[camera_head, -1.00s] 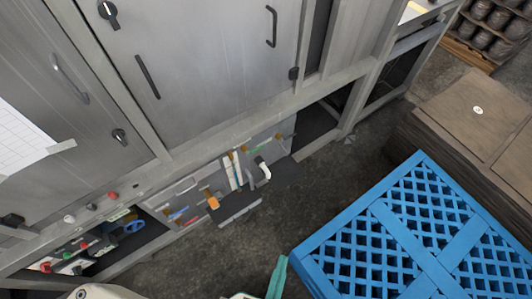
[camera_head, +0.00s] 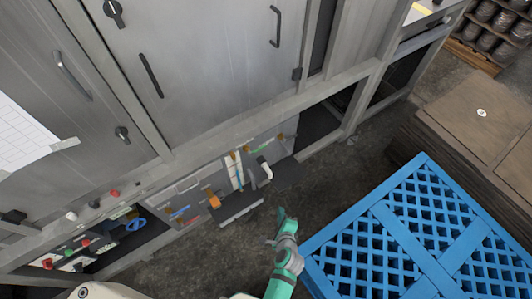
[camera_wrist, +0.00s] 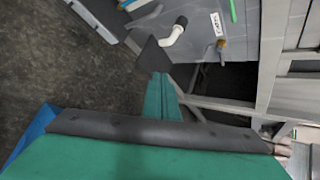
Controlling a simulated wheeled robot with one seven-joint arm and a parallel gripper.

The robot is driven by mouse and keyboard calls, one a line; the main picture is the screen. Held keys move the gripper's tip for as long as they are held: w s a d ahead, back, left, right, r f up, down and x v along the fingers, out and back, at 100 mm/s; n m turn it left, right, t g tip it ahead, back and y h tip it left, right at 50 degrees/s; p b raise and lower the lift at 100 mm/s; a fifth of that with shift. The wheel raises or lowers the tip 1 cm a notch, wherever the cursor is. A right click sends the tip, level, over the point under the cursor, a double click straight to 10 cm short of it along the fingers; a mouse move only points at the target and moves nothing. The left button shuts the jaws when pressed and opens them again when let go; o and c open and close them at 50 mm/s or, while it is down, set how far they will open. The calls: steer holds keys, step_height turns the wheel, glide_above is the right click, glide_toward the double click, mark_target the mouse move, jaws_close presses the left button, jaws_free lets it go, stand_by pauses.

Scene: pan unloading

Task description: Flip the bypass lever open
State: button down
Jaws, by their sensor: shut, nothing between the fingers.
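A white bent lever (camera_head: 266,171) sticks out of the low grey panel under the cabinet. It also shows in the wrist view (camera_wrist: 171,38), with a dark end and a small label (camera_wrist: 217,24) beside it, too small to read surely. I take it for the bypass lever. My green gripper (camera_head: 282,216) is over the floor, below and right of the lever, apart from it.
An orange handle (camera_head: 213,200) and blue and white strips are on the panel left of the lever. A blue lattice pallet (camera_head: 400,235) lies right of my arm. A brown stack (camera_head: 480,130) stands behind it. Bare floor (camera_head: 330,180) separates panel and pallet.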

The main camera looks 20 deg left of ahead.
mark_target(258, 149)
steer(key=w+a+r+m+g+y, duration=0.1)
steer(key=w+a+r+m+y, duration=0.1)
steer(key=w, duration=0.6)
steer(key=w+a+r+m+g+y, duration=0.1)
steer(key=w+a+r+m+y, duration=0.1)
steer(key=w, duration=0.7)
steer(key=a+m+y, duration=0.1)
steer(key=a+m, duration=0.1)
steer(key=m, duration=0.1)
steer(key=shift+a+r+y, duration=0.25)
steer(key=shift+r+y, duration=0.1)
steer(key=shift+y, duration=0.05)
steer(key=shift+w, duration=0.15)
steer(key=w+a+f, duration=0.1)
steer(key=w+a, duration=0.4)
steer(key=a, duration=0.2)
steer(key=shift+w+a, duration=0.15)
steer(key=shift+w, duration=0.15)
